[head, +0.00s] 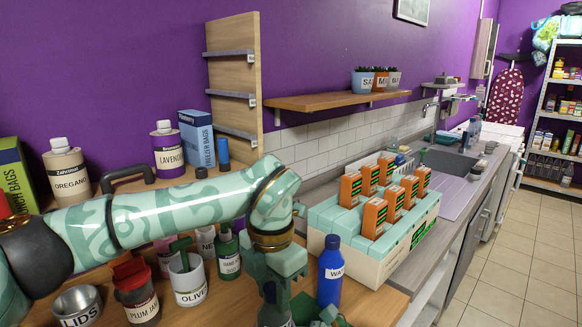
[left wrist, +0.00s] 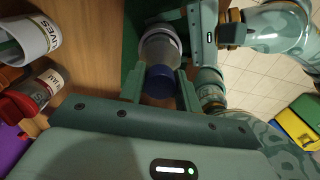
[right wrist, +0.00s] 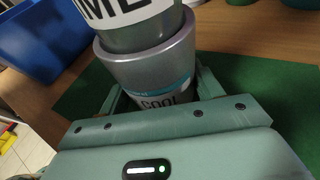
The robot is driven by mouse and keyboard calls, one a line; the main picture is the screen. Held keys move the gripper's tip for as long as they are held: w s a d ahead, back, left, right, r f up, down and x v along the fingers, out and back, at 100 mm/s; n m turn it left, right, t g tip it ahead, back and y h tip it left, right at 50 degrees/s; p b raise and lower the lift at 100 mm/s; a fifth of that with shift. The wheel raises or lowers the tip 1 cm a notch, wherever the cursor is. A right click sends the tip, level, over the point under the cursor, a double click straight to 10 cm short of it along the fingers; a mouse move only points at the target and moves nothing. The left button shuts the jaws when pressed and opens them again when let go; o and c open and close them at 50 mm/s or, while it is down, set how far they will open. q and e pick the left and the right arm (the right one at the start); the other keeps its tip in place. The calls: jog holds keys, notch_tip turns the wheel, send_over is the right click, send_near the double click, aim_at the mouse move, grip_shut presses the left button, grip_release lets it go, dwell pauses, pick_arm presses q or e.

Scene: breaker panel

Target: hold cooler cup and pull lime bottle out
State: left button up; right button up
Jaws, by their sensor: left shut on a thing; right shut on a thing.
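The cooler cup (right wrist: 165,72) is a grey metal cup with a teal band, seen in the right wrist view. The lime bottle (right wrist: 130,12), with a white label ending in "ME", stands in the cup's mouth; its lower end is hidden inside. My right gripper (right wrist: 160,98) is shut around the cup's lower body. In the left wrist view the bottle (left wrist: 158,50) shows its blue cap, between the fingers of my left gripper (left wrist: 160,88), which is shut on it. In the head view my left gripper (head: 277,290) comes down from above and mostly hides bottle and cup.
A green mat (right wrist: 270,85) lies around the cup. A blue bottle (head: 330,275) stands close by on the right, before a crate of orange cartons (head: 365,265). Left are an olives cup (head: 188,283), a plum jam jar (head: 137,295) and a hand soap bottle (head: 228,257).

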pick_arm(q)
jog(key=shift+r, duration=0.4)
grip_shut()
notch_tip(320, 180, up, 10)
dwell(0.8)
dwell(0.5)
pick_arm(e)
jog(key=o, duration=1.1)
jog(key=shift+o, duration=0.2)
